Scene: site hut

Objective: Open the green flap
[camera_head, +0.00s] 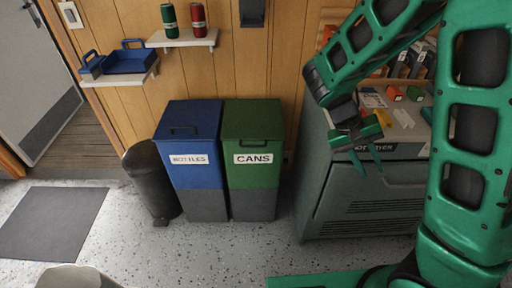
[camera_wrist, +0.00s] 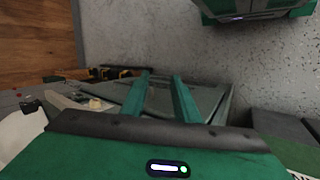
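The green flap (camera_head: 252,118) is the lid of the bin labelled CANS (camera_head: 252,180). It lies shut, flat on top of the bin. My gripper (camera_head: 367,172) is to the right of the bin, in front of the grey cabinet, with its fingers pointing down. The fingers are apart with nothing between them; they also show spread in the wrist view (camera_wrist: 161,80). In the wrist view, part of the green bin seems to show at the lower right corner; the flap's front edge cannot be made out there.
A blue bin labelled BOTTLES (camera_head: 188,145) stands directly left of the green one. A dark round bin (camera_head: 150,180) is further left. The grey cabinet (camera_head: 360,205) with items on top stands right, beyond a gap. Shelves (camera_head: 183,40) hang above. The floor in front is mostly clear.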

